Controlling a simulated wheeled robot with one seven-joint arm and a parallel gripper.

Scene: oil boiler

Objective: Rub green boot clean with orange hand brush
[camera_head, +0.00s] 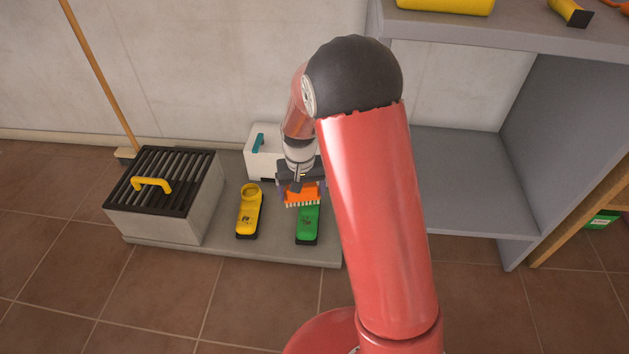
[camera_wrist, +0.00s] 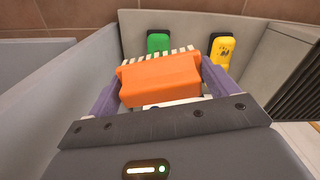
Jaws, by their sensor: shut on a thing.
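My gripper (camera_wrist: 159,88) is shut on the orange hand brush (camera_wrist: 160,80), whose pale bristles point away from the jaws. In the head view the orange brush (camera_head: 302,194) is over the rear part of the green boot (camera_head: 308,224). I cannot tell whether the bristles touch it. The green boot lies on the low grey slab with dark marks on its upper surface. In the wrist view the green boot (camera_wrist: 158,42) shows just beyond the bristles, partly hidden by the brush.
A yellow boot (camera_head: 248,215) with dark marks lies left of the green one on the grey slab (camera_head: 270,250). A box with a black grate and yellow handle (camera_head: 152,184) stands further left. A white box (camera_head: 262,150) is behind. Grey shelving (camera_head: 470,180) stands right.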

